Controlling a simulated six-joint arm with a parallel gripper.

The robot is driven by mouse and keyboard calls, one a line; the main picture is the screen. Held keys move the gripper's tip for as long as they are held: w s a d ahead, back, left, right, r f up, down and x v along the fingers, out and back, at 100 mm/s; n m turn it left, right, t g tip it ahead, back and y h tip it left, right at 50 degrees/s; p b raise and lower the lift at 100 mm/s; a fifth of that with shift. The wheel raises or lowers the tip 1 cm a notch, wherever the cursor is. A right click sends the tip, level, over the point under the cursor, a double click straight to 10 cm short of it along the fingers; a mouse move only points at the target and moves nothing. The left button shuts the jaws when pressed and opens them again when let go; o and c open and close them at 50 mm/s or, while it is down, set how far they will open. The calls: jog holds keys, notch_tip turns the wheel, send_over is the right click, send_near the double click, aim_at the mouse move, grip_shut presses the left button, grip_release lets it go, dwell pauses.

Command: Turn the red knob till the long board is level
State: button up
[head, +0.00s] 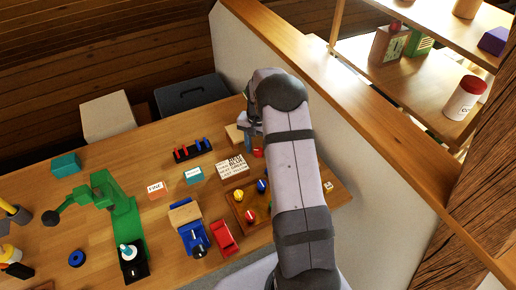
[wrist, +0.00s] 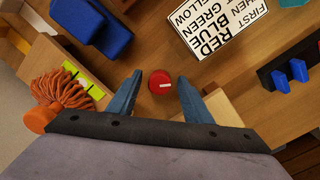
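A round red knob (wrist: 159,82) with a white mark shows in the wrist view, just past and between the tips of my gripper (wrist: 160,84). The blue fingers are apart, with a gap on each side of the knob, so my gripper is open and holds nothing. In the head view a bit of red (head: 258,152) by my gripper (head: 250,138) looks like the same knob, mostly hidden by my arm. A yellow-green strip with dark lines (wrist: 88,72), perhaps a level vial, lies left of the knob.
A printed sign (wrist: 218,24) and blue levers (wrist: 290,76) stand close to the knob. A wooden block (wrist: 226,108) is by the right finger and an orange cord bundle (wrist: 58,88) by the left. A tray (head: 236,212) holds coloured pieces. A low wall (head: 350,160) borders the table.

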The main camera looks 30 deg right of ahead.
jog(key=c, duration=0.9)
jog(key=shift+n, duration=0.4)
jog(key=shift+d+n, duration=0.1)
jog(key=shift+n, duration=2.4)
jog(key=o, duration=1)
jog(key=shift+o, duration=0.2)
